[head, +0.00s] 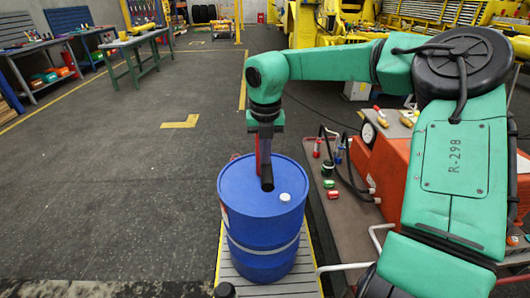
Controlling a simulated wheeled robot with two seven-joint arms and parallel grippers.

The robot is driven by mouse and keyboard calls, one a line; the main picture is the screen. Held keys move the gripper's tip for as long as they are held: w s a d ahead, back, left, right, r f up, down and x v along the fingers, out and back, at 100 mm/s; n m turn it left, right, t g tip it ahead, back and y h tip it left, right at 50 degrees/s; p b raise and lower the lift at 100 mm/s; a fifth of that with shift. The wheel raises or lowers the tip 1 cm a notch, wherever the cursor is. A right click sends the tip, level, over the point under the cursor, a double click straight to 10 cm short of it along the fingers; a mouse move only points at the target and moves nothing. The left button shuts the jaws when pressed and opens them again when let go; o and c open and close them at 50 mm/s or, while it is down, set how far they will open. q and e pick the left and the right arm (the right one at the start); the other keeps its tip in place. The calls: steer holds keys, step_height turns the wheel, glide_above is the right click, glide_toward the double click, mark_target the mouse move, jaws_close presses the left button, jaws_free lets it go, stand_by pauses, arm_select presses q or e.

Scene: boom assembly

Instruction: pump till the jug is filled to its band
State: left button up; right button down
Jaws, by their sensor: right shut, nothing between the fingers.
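A blue drum (262,240) stands upright on a slatted platform, with a small white cap (285,197) on its lid. My right gripper (267,184) points down over the middle of the lid, shut and empty; I cannot tell whether it touches the lid. A small red bit (235,156) shows at the drum's far rim, mostly hidden, and I cannot tell what it belongs to. I cannot make out a jug, its band or a pump; my right arm covers much of the right side. My left gripper is not in view.
The slatted platform (282,286) has yellow edges. Right of the drum, a bench (338,222) carries an orange machine (384,170) with a gauge, black hoses and small red and green items (332,194). Workbenches (140,42) stand far left. The floor left of the drum is clear.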

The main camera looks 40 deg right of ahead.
mark_target(265, 171)
step_height(265, 171, down, 6)
steer(key=b, duration=0.4)
step_height(265, 171, up, 20)
steer(key=p, duration=1.4)
steer(key=shift+p, duration=0.35)
steer(key=shift+w+d, duration=0.1)
step_height(265, 171, down, 20)
steer(key=b, duration=1.5)
steer(key=shift+r+b, duration=0.2)
steer(key=shift+b, duration=0.15)
step_height(265, 171, up, 20)
steer(key=p, duration=1.5)
steer(key=shift+f, duration=0.15)
